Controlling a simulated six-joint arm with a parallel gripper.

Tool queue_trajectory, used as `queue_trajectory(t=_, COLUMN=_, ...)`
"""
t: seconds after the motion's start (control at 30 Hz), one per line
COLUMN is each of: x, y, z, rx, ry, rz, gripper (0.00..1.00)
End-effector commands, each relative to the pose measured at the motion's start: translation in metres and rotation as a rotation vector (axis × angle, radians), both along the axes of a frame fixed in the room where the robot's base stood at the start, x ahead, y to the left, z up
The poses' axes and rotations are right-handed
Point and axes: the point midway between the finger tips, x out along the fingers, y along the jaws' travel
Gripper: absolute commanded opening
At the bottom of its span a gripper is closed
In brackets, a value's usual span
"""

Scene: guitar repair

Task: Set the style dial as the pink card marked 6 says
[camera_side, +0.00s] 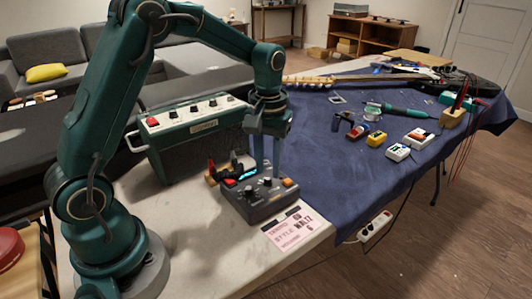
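The dark grey pedal-like unit (262,204) with several knobs on top stands near the front edge of the table. It has a lit cyan display (249,174) at its back left and an orange button (289,183) at its right.
A green amplifier-like box (194,130) stands close behind and left of the unit. On the blue cloth (330,175) lie small pedals (376,138), a soldering iron (402,111) and a guitar (365,79). Cloth right of the unit is clear.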

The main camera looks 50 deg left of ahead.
Motion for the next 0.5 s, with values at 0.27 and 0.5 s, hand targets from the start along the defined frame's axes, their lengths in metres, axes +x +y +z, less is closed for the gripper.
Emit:
queue_trajectory(t=0.27, x=-0.0001, y=0.0, z=-0.0024, rx=0.0, ry=0.001, rz=0.0, gripper=0.33)
queue_trajectory(t=0.5, x=0.0002, y=0.0, z=-0.007, rx=0.0, ry=0.0, rz=0.0, gripper=0.33)
